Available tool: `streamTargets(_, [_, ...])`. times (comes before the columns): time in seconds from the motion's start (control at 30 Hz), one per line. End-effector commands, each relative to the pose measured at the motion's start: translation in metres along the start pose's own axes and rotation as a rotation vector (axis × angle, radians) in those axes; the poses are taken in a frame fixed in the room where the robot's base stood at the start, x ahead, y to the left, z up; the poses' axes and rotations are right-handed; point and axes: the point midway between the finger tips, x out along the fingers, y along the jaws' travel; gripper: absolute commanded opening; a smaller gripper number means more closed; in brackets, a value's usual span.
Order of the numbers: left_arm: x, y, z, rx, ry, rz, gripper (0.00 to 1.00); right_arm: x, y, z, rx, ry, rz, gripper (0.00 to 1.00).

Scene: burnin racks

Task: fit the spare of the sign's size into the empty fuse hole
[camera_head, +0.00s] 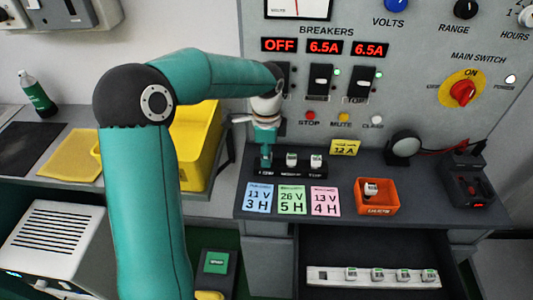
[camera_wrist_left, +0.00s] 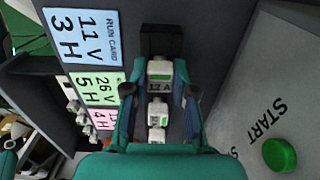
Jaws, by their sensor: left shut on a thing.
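My left gripper (camera_head: 266,158) is at the left end of the black fuse block (camera_head: 303,174) on the bench. In the wrist view the gripper (camera_wrist_left: 160,92) is shut on a white fuse (camera_wrist_left: 159,73) marked 12 A, with a green band. I cannot tell whether this fuse is seated in the left hole, which the gripper hides. Two other white fuses, the middle one (camera_head: 291,159) and the top one (camera_head: 316,161), stand upright in the block. The yellow sign (camera_head: 345,148) behind the block reads 12 A. My right gripper is not in view.
A white rail (camera_head: 385,284) in the open drawer holds several spare fuses and one dark empty place at its left. An orange box (camera_head: 376,208) holds a fuse. Three cards, including the blue card (camera_head: 259,198), lie before the block. The panel (camera_head: 420,100) rises behind.

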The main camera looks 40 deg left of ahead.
Motion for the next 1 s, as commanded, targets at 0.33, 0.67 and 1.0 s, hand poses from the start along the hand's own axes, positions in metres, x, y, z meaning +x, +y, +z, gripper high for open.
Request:
streamTargets(0.33, [0.0016, -0.0001, 0.0, 0.0, 0.0, 0.0, 0.03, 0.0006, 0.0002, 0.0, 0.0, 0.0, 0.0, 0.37])
streamTargets(0.67, [0.0016, 0.0, -0.0001, 0.0, 0.0, 0.0, 0.55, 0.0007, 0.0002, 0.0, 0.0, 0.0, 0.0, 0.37])
streamTargets(1.0, [0.0017, 0.0, -0.0001, 0.0, 0.0, 0.0, 0.76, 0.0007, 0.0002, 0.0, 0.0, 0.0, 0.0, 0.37])
